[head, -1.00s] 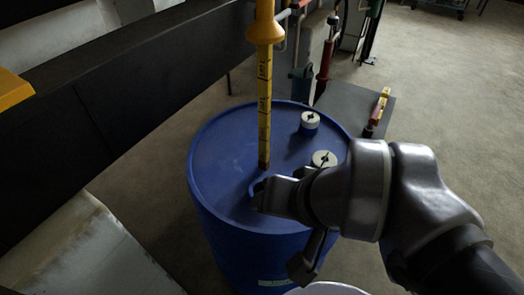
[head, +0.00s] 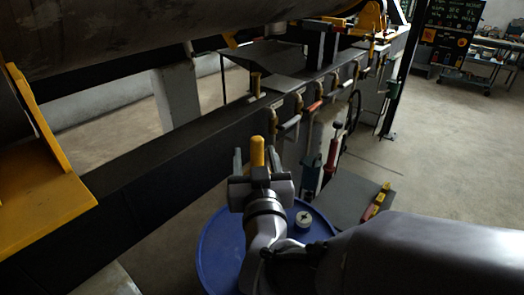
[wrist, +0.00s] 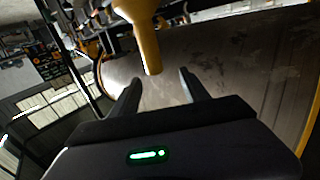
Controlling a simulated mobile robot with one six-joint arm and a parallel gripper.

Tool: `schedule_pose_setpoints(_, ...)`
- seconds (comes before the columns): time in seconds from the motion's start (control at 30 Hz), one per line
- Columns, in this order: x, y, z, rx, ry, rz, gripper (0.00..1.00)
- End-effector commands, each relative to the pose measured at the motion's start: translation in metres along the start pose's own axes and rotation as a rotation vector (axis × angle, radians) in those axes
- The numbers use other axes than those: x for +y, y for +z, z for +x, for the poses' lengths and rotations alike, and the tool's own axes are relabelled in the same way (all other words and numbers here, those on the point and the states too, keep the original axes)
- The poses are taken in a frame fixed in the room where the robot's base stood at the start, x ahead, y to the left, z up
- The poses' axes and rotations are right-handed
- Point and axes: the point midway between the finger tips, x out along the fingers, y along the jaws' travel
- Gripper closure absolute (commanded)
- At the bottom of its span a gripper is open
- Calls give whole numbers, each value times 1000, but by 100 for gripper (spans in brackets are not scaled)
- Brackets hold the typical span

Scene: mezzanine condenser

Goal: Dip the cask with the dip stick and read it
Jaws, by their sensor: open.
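My gripper (head: 256,165) is open above the blue cask (head: 219,255) in the head view. The yellow handle of the dip stick (head: 257,150) shows by the fingers, its rounded end upward. In the wrist view the handle (wrist: 148,45) appears in line with the gap between the spread fingers (wrist: 158,85), its flared collar at the top edge. I cannot tell whether it touches them. The stick's marked lower part and its tip are hidden behind my gripper and arm. A white-capped fitting (head: 303,219) stands on the cask's top.
A dark beam (head: 150,175) runs along the left of the cask, with a yellow bracket (head: 45,195) in front. A grey bench top (head: 350,197) right of the cask bears a yellow and red tool (head: 376,202). Open floor (head: 450,150) lies right.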

Motion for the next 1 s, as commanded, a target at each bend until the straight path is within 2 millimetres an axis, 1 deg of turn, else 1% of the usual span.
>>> schedule_pose_setpoints(0.03,1,-2,14,3,4,1,46)
schedule_pose_setpoints(0.1,1,0,28,3,4,2,46)
schedule_pose_setpoints(0.2,1,0,41,4,2,2,46)
schedule_pose_setpoints(0.27,2,1,46,2,3,2,46)
schedule_pose_setpoints(0.43,9,2,79,3,4,1,46)
schedule_pose_setpoints(0.5,8,2,90,3,2,2,46)
schedule_pose_setpoints(0.6,8,2,98,3,1,2,46)
schedule_pose_setpoints(0.77,8,2,98,4,0,2,46)
schedule_pose_setpoints(0.8,8,2,98,4,0,2,50)
schedule_pose_setpoints(0.87,8,2,97,4,1,2,62)
schedule_pose_setpoints(0.9,8,2,97,4,1,2,70)
schedule_pose_setpoints(0.97,8,2,97,4,1,2,82)
schedule_pose_setpoints(1.0,8,2,97,4,1,2,90)
